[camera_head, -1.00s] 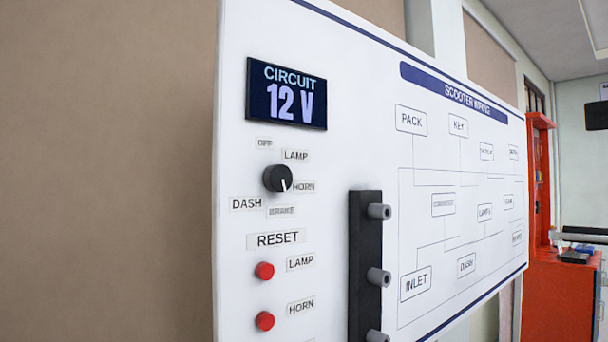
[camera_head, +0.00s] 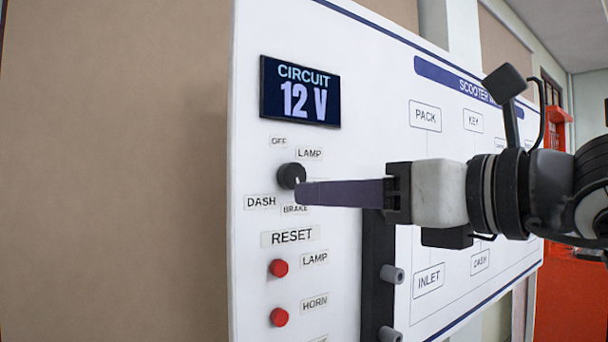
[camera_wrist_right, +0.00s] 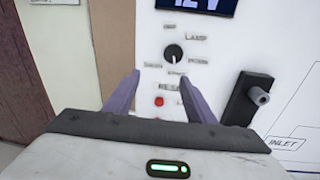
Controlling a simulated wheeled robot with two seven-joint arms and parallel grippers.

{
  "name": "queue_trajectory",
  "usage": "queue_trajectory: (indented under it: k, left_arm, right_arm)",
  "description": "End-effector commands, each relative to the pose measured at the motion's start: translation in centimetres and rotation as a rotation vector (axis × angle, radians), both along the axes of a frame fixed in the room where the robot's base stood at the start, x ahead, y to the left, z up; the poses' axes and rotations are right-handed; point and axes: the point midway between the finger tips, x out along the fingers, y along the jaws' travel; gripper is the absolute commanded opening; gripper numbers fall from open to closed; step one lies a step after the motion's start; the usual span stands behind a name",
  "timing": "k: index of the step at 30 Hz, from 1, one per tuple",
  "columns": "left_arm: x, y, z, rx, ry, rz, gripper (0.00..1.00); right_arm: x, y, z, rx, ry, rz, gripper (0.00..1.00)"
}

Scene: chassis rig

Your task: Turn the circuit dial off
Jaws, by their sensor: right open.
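The circuit dial (camera_head: 291,176) is a round black knob on the white panel, with OFF, LAMP, HORN, BRAKE and DASH labels around it. It also shows in the right wrist view (camera_wrist_right: 174,54). Its pale pointer mark is too small there to read with certainty. The display (camera_head: 300,91) above reads CIRCUIT 12 V. My right gripper (camera_head: 302,194) reaches in from the right, its purple fingers in front of the dial's lower right edge and hiding the HORN label. In the right wrist view the fingers (camera_wrist_right: 161,78) are spread and empty, the dial above and between their tips. My left gripper is not seen.
Two red buttons (camera_head: 278,268) sit below the dial under a RESET label. A black strip with grey pegs (camera_head: 391,274) stands out from the panel at right, partly behind my gripper. The beige wall (camera_head: 120,170) left of the panel is bare.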

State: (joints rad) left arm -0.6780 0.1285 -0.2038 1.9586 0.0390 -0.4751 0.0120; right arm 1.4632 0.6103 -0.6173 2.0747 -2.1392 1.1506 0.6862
Motion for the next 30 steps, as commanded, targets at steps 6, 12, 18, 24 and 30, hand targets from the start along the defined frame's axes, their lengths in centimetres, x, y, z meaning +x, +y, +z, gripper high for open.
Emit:
queue_trajectory:
  k: [6, 12, 18, 24, 30]
  left_arm:
    - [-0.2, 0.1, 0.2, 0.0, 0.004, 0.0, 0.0]
    - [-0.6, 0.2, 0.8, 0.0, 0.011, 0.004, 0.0]
    - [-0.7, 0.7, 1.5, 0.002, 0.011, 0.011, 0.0]
    - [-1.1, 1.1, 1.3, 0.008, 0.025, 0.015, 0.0]
    - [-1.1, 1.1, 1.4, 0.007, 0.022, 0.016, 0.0]
  right_arm:
    - [0.6, -1.5, 2.7, -0.02, -0.068, -0.099, 0.5]
    - [3.2, 0.4, 2.8, -0.019, -0.064, -0.097, 0.5]
    - [6.2, 2.6, 2.8, -0.019, -0.066, -0.096, 0.5]
    - [8.0, 3.9, 2.7, -0.019, -0.067, -0.096, 0.5]
    - [8.4, 4.2, 2.5, -0.019, -0.069, -0.096, 0.5]
